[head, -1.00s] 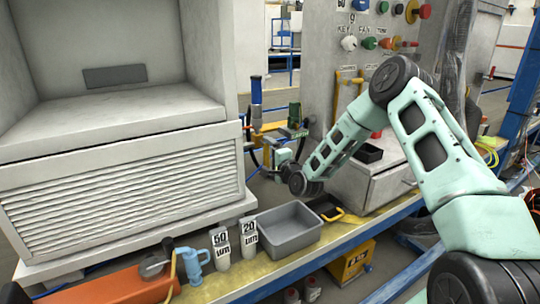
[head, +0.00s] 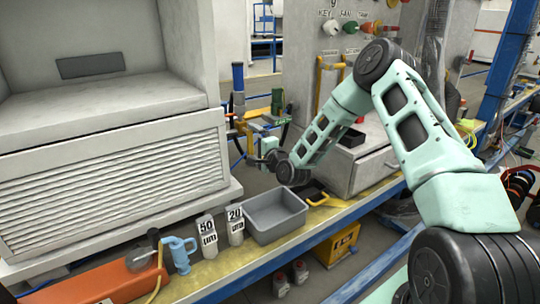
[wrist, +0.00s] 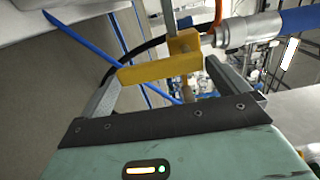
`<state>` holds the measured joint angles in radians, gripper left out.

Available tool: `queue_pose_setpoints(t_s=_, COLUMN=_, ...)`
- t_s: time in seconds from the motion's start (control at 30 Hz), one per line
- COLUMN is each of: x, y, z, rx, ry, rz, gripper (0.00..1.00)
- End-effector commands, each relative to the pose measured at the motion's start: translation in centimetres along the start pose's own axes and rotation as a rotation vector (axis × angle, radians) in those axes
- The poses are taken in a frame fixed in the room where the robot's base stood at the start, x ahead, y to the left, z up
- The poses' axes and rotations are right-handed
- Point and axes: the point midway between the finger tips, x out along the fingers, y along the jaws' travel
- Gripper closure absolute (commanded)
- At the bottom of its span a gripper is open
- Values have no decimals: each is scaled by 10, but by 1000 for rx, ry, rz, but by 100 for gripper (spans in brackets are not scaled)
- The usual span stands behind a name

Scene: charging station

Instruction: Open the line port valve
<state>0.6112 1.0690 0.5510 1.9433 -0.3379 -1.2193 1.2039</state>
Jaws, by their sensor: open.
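The port assembly stands in the gap between the two grey cabinets. It shows a blue cylinder (head: 238,78), a yellow bar (head: 258,113) and a green-topped part (head: 278,104). No readable label marks which part is the line port valve. In the wrist view, a yellow L-shaped piece (wrist: 158,69) lies across the space at my fingers, beside a silver fitting (wrist: 247,30) and blue cylinder (wrist: 299,20). My gripper (head: 262,130) is open at the assembly; its fingers (wrist: 168,85) spread either side of the yellow piece. I cannot tell whether they touch it.
The louvred cabinet (head: 120,185) and control-panel cabinet (head: 365,168) flank my arm closely.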

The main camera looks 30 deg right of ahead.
Motion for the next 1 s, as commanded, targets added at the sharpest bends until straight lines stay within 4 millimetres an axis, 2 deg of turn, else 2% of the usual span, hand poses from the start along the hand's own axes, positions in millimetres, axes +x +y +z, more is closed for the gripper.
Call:
queue_pose_setpoints(t_s=0.4, x=-95, y=0, z=0, rx=2, ry=1, rz=5, gripper=0)
queue_pose_setpoints(t_s=0.6, x=-134, y=0, z=0, rx=3, ry=1, rz=4, gripper=0)
queue_pose_setpoints(t_s=0.8, x=-156, y=0, z=0, rx=3, ry=1, rz=2, gripper=0)
queue_pose_setpoints(t_s=1.0, x=-161, y=0, z=0, rx=2, ry=1, rz=1, gripper=0)
